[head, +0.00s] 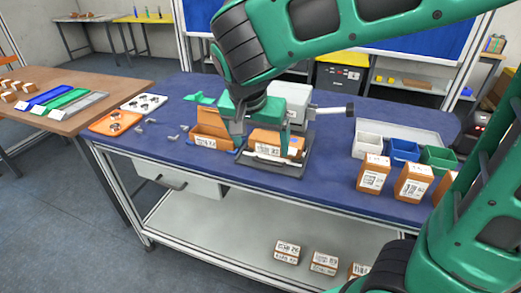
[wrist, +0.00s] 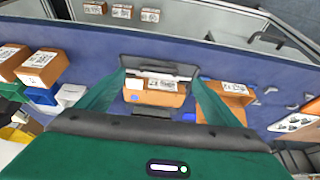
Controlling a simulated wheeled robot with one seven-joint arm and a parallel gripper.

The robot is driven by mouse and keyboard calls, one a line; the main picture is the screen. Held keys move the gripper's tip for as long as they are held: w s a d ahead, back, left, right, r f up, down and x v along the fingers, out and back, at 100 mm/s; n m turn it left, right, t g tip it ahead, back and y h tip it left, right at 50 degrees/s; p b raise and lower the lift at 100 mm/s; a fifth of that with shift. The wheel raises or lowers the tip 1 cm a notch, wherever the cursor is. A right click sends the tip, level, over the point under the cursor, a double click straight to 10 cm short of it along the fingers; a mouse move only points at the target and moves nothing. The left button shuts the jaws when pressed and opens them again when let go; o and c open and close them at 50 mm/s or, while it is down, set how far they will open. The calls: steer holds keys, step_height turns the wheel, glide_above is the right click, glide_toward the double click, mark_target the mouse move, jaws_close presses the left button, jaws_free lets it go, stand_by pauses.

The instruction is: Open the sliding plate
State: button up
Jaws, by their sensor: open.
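A grey fixture (head: 291,97) with a side rod and dark knob (head: 350,109) stands on the blue table, with a dark base (head: 262,168) in front. A pale metal plate (head: 270,158) shows along the base's front and also in the wrist view (wrist: 160,76); I cannot tell whether it is the sliding plate or how far open it is. An orange-brown labelled box (head: 272,141) sits behind this plate. My gripper (head: 262,145) is open above the fixture. In the wrist view its green fingers (wrist: 158,92) stand on either side of the box (wrist: 155,98), with gaps.
Another labelled box (head: 207,132) stands close on the left. An orange tray (head: 97,127) and loose metal parts (head: 172,138) lie further left. White, blue (head: 401,150) and green bins and labelled boxes (head: 373,173) are at the right. The table's front left is clear.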

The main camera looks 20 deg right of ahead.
mark_target(262, 161)
steer(key=shift+s+a+r, duration=0.1)
steer(key=shift+s+r, duration=0.05)
steer(key=shift+r, duration=0.25)
steer(key=shift+c, duration=0.6)
steer(key=shift+w, duration=0.25)
steer(key=c, duration=0.5)
steer(key=w, duration=0.1)
steer(key=w+d, duration=0.1)
steer(key=w, duration=0.1)
steer(key=w+f, duration=0.1)
steer(key=shift+w+d, duration=0.2)
steer(key=shift+d, duration=0.15)
jaws_close()
steer(key=x, duration=0.9)
steer(key=shift+s+a+f, duration=0.1)
steer(key=shift+s+f, duration=0.05)
steer(key=shift+f, duration=0.15)
steer(key=shift+s+a, duration=0.75)
steer(key=shift+s, duration=0.3)
